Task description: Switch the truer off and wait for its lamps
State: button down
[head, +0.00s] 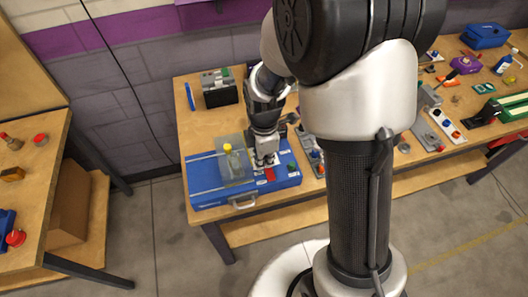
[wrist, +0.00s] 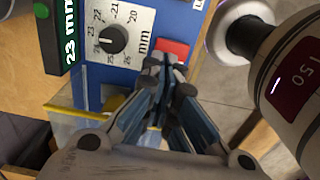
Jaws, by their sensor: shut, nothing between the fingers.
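The truer (head: 215,192) is a blue box at the left end of the bench, with a clear cover (head: 233,165) and a yellow-topped part under it. A black dial (wrist: 113,39) on a white mm scale sits beside a red rectangular switch (wrist: 173,47). My gripper (wrist: 163,62) is shut and empty, its tips at the edge of the red switch. I cannot tell whether they touch it. In the head view my gripper (head: 266,160) is over the panel. I can make out no lit lamp.
A dark sign (wrist: 60,25) reading 23 mm with a green dot stands beside the panel. A black-and-grey box (head: 219,88) stands behind the truer. Several tools and small devices crowd the bench to the right. Another wooden table (head: 40,165) stands at the left.

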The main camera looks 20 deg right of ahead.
aim_at(265, 177)
jog(key=shift+f+b, duration=0.4)
jog(key=shift+f, duration=1.1)
jog(key=shift+w+f, duration=0.1)
jog(key=shift+f, duration=0.35)
jog(key=shift+r, duration=0.15)
jog(key=shift+s, duration=0.25)
jog(key=shift+s+r, duration=0.2)
jog(key=shift+s, duration=0.35)
